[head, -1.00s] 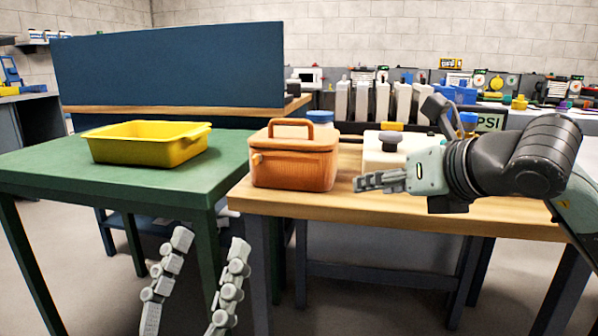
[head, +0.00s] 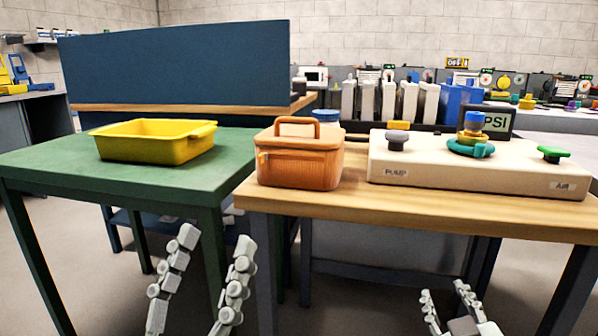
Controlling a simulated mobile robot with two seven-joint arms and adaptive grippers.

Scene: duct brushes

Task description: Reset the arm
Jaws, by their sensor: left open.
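My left gripper (head: 216,238) is at the lower left in the head view, in front of the gap between the green table and the wooden bench. Its two grey fingers are apart with nothing between them. My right gripper (head: 443,288) is at the bottom right, low in front of the wooden bench (head: 420,206) and below its top. Its fingertips are apart and I see nothing between them; its lower part is cut off by the frame edge.
An orange lidded box (head: 299,165) and a cream pump panel (head: 470,180) with knobs and a teal valve wheel (head: 470,147) stand on the bench. A yellow tray (head: 150,148) stands on the green table (head: 60,165). A blue partition (head: 175,65) stands behind.

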